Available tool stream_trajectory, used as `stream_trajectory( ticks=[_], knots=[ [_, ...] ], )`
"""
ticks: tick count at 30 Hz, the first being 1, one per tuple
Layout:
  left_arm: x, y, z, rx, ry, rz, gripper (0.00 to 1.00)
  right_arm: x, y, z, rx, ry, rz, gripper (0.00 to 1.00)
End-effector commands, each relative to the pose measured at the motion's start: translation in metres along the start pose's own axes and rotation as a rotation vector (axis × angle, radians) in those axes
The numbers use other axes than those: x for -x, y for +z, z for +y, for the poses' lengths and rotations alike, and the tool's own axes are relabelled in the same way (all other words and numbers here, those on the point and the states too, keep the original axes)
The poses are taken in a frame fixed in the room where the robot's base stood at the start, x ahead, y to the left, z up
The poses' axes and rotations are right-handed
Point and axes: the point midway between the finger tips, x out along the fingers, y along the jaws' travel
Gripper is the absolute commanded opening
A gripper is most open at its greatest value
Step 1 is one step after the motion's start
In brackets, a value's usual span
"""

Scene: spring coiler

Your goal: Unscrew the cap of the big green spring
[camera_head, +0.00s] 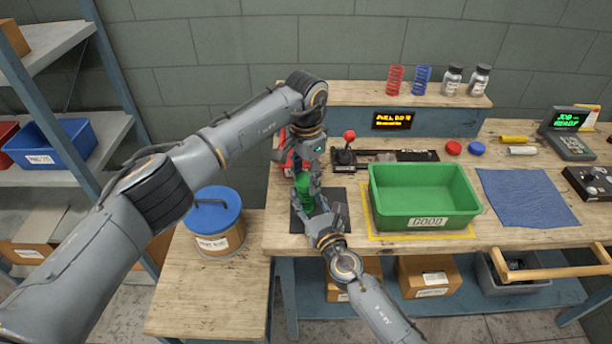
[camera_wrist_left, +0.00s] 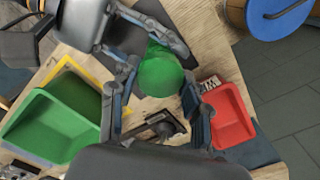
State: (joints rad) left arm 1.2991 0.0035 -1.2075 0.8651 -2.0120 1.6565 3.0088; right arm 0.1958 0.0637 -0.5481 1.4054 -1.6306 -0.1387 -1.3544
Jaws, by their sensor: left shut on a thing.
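The big green spring (camera_head: 306,200) stands upright on a dark mat (camera_head: 345,208) on the bench, mostly covered by my grippers. Its round green cap (camera_wrist_left: 160,76) shows from above in the left wrist view. My left gripper (camera_head: 307,180) comes down from above and is shut on the cap, with a finger on each side. My right gripper (camera_head: 318,208) reaches in from the front right, lower down. Its fingers lie on both sides of the spring and appear closed around its body. The cap hides most of the coil, so the exact contact there is not clear.
A green GOOD bin (camera_head: 425,222) stands close to the right. A red bin (camera_head: 290,160) and a red-knobbed lever (camera_head: 349,137) are just behind. A blue-lidded bucket (camera_head: 213,210) stands left. A blue cloth (camera_head: 538,198) lies farther right.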

Motion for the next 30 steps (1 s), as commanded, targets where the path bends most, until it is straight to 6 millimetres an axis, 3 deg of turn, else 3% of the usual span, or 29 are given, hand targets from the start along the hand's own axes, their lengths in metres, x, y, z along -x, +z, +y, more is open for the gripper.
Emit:
stream_trajectory(
  ticks=[2, 3, 6, 15, 24, 30],
  knots=[
    [0.000, 0.001, -0.002, 0.002, -0.003, 0.000, 0.10, 0.001, -0.001, 0.001, -0.001, 0.002, 0.002, 0.00],
    [0.000, 0.001, -0.002, 0.002, -0.003, 0.000, 0.55, 0.001, -0.001, 0.001, -0.001, 0.002, 0.002, 0.00],
    [0.000, 0.000, -0.002, 0.001, -0.003, 0.000, 0.70, 0.001, -0.001, 0.001, -0.001, 0.002, 0.002, 0.00],
    [0.002, 0.000, -0.001, -0.002, -0.001, 0.001, 0.70, 0.000, -0.001, 0.001, -0.001, 0.002, 0.002, 0.00],
    [0.038, 0.000, -0.001, -0.002, -0.001, 0.001, 0.70, 0.000, -0.001, 0.001, -0.001, 0.002, 0.002, 0.00],
    [0.045, 0.000, 0.000, -0.015, -0.001, 0.000, 0.66, 0.000, -0.001, 0.001, -0.002, 0.002, 0.002, 0.00]
  ],
)
